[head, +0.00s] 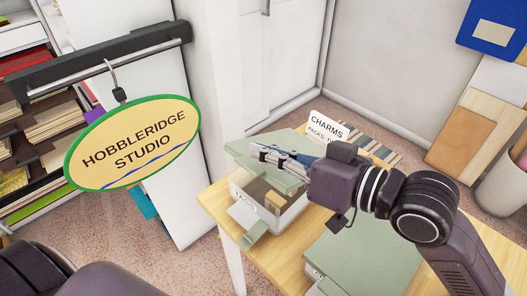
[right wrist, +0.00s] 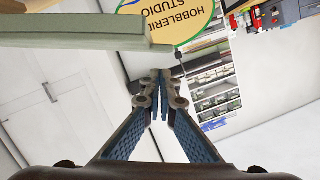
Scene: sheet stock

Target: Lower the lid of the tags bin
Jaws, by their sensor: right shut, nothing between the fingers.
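The tags bin (head: 244,213) is a pale box on the wooden table in the head view, its front label partly readable. Its grey-green lid (head: 240,148) is up and tilted, and brown contents show through the opening. My right gripper (head: 258,152) is shut and empty, its fingers crossing in front of the lid in the head view. In the right wrist view the shut fingertips (right wrist: 160,76) are close to a grey-green slab (right wrist: 75,32), apparently the lid's edge. I cannot tell whether they touch. My left gripper is not in view.
A second grey-green lidded bin (head: 365,255) sits closed at the table's front right. A CHARMS sign (head: 327,127) stands behind. The hanging Hobbleridge Studio sign (head: 135,143) is at left. A white wall (head: 205,75) rises behind the table's left side.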

